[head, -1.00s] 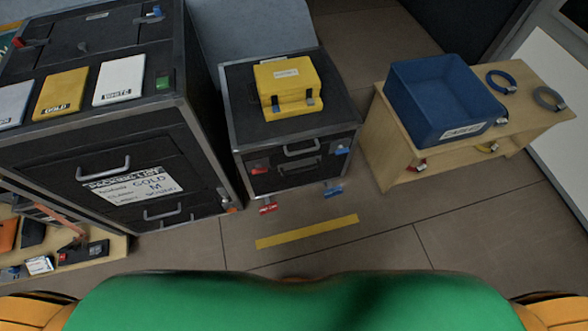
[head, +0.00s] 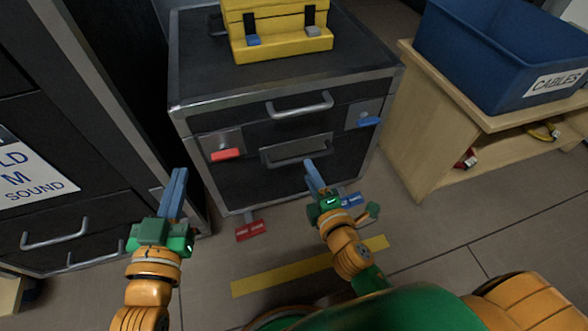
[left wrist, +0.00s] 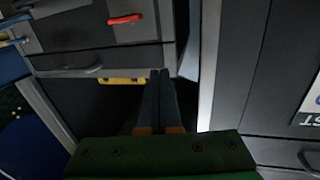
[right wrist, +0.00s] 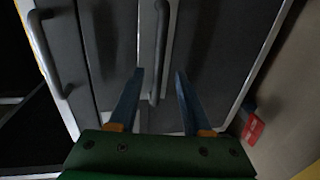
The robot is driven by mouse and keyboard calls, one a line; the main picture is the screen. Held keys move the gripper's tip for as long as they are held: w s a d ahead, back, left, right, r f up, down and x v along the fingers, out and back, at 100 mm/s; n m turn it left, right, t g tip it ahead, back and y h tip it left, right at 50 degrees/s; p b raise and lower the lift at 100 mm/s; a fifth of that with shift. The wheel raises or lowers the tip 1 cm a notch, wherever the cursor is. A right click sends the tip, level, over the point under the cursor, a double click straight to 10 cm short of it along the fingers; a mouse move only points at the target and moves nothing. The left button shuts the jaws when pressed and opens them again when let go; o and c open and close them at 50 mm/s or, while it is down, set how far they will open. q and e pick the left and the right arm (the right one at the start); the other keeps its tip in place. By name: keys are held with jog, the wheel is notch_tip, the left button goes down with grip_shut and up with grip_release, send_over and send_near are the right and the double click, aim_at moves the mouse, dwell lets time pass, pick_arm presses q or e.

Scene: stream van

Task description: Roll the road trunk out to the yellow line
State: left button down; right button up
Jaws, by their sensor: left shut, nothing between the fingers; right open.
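The road trunk (head: 185,90) is a black box with metal edges, standing behind the yellow line (head: 275,277) on the floor. Its front has an upper handle (head: 300,107), a lower handle (head: 285,157), a red latch (head: 225,155) and a blue latch (head: 368,122). A red pedal (head: 252,231) and a blue pedal (head: 350,200) stick out at its foot. My right gripper (head: 309,165) is open by the lower handle; in the right wrist view that handle (right wrist: 160,60) lies between the fingertips' directions. My left gripper (head: 180,172) is shut and empty, left of the trunk.
A yellow case (head: 285,45) sits on the trunk. A black cabinet (head: 110,110) with handles stands close on the left. A wooden shelf (head: 425,130) with a blue cable bin (head: 470,65) stands on the right. The floor around the yellow line is open.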

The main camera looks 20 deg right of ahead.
aim_at(303, 157)
jog(key=b+x, duration=0.1)
jog(key=x, duration=0.5)
jog(key=shift+w+b, duration=0.2)
jog(key=shift+b, duration=0.1)
pick_arm(q)
jog(key=s+r+m+t+h, duration=0.1)
jog(key=s+r+t+h, duration=0.2)
jog(key=r+t, duration=0.4)
notch_tip(303, 157, up, 5)
jog(key=shift+s+d+r, duration=0.1)
jog(key=shift+s+d, duration=0.35)
jog(key=shift+s, duration=0.05)
pick_arm(e)
grip_shut()
